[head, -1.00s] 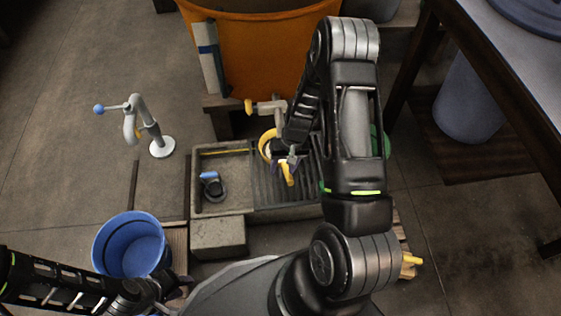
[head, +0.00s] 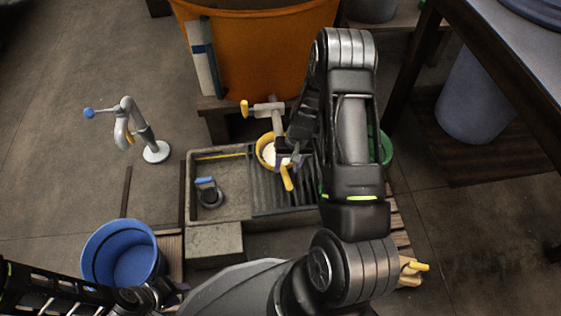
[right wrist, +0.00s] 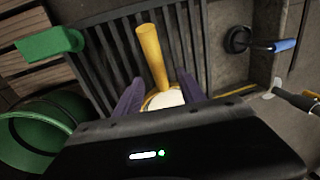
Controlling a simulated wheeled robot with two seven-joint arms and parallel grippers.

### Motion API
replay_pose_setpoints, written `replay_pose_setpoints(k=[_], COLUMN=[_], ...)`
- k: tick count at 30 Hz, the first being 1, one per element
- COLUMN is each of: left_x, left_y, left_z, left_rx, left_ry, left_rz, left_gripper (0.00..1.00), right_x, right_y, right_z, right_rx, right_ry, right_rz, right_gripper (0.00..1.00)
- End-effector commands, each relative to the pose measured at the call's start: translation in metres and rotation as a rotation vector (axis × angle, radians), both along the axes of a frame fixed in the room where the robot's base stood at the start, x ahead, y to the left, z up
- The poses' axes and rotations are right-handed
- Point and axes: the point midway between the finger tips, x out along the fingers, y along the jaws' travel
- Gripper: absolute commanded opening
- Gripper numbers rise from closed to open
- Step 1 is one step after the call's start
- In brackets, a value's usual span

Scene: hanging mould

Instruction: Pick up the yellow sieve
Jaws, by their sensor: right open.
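The yellow sieve (head: 262,148) lies on the slatted right part of the stone sink, with its pale round bowl toward the back and its yellow handle (head: 288,178) pointing to the front. My right gripper (head: 288,161) is over it and hides part of it. In the right wrist view, the purple fingers of my right gripper (right wrist: 159,80) are open, one on each side of the sieve handle (right wrist: 151,55). The sieve bowl (right wrist: 163,101) is partly hidden by the gripper body. My left gripper (head: 172,293) is low at the left, beside the blue bucket; its jaw opening is unclear.
The stone sink (head: 221,203) holds a dark round piece with a blue handle (head: 205,184). A tap (head: 268,109) reaches over the sink from behind. A blue bucket (head: 122,255) stands front left, a green bucket (head: 386,147) at the right. A large orange tub (head: 255,55) stands behind.

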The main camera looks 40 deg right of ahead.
Motion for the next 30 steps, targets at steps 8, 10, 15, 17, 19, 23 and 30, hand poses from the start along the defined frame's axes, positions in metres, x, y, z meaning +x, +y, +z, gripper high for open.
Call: replay_pose_setpoints(k=[8, 10, 15, 17, 19, 23, 30], left_x=[0.001, 0.001, 0.004, 0.004, 0.005, 0.005, 0.005], left_y=[0.0, 0.0, -0.001, -0.001, -0.001, -0.001, -0.001], left_z=[-0.005, -0.012, -0.027, -0.029, -0.03, -0.029, -0.029], left_rx=[0.0, 0.001, 0.002, 0.002, 0.002, 0.003, 0.002], left_ry=[-0.002, -0.004, -0.01, -0.012, -0.014, -0.014, -0.014], left_rz=[0.001, 0.001, 0.005, 0.005, 0.006, 0.006, 0.006], left_gripper=[0.31, 0.31, 0.31, 0.31, 0.31, 0.31, 0.31], right_x=[0.0, 0.0, 0.002, 0.003, 0.003, 0.003, 0.003], right_y=[0.001, 0.002, 0.005, 0.006, 0.007, 0.007, 0.007], right_z=[-0.008, -0.017, -0.043, -0.048, -0.051, -0.051, -0.051], right_rx=[0.0, -0.001, 0.0, 0.0, 0.0, -0.001, -0.001], right_ry=[0.0, 0.0, 0.0, 0.0, 0.0, -0.001, -0.001], right_rz=[0.0, 0.001, 0.001, 0.001, 0.001, 0.001, 0.001], right_gripper=[0.47, 0.47, 0.47, 0.47, 0.47, 0.47, 0.47])
